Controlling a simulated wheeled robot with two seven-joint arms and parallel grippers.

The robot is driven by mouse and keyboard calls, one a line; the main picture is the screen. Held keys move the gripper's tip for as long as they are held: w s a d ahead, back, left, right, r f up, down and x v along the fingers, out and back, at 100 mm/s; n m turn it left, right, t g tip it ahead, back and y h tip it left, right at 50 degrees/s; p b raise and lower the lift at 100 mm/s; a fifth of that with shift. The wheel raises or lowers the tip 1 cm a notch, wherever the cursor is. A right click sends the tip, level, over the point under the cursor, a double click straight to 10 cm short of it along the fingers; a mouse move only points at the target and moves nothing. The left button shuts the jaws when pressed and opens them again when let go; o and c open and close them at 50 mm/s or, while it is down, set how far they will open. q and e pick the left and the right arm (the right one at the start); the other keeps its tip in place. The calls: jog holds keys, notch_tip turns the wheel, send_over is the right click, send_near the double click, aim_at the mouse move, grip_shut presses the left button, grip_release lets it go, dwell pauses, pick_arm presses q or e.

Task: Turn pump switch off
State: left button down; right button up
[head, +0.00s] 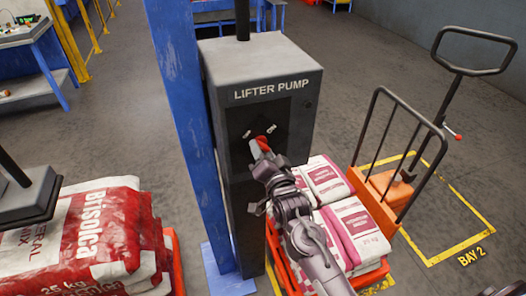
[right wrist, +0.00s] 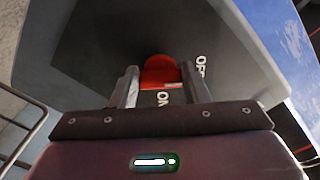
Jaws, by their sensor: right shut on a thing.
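The grey lifter pump box (head: 225,75) stands in the middle of the head view, lettered LIFTER PUMP. Its red pump switch (head: 263,140) is on the dark front panel, with ON and OFF labels around it. My right gripper (head: 261,149) is shut on the switch, its fingers partly covering it. In the right wrist view the red switch (right wrist: 160,71) sits between the two fingertips (right wrist: 160,84), with the ON label below it and the OFF label to its right. The switch's exact pointing direction is hard to tell. My left gripper is not in view.
A blue post (head: 178,110) stands left of the pump. Stacked sacks (head: 95,235) lie at lower left beneath a grey lifter head (head: 28,195). More sacks (head: 352,228) lie right of my arm, beside an orange hand truck (head: 385,190). Open floor (head: 385,65) lies behind.

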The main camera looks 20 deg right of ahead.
jog(key=shift+f, duration=0.15)
jog(key=o, duration=1)
jog(key=s+b, duration=0.2)
jog(key=s, duration=0.6)
jog(key=shift+d+b, duration=0.1)
jog(key=shift+b, duration=0.3)
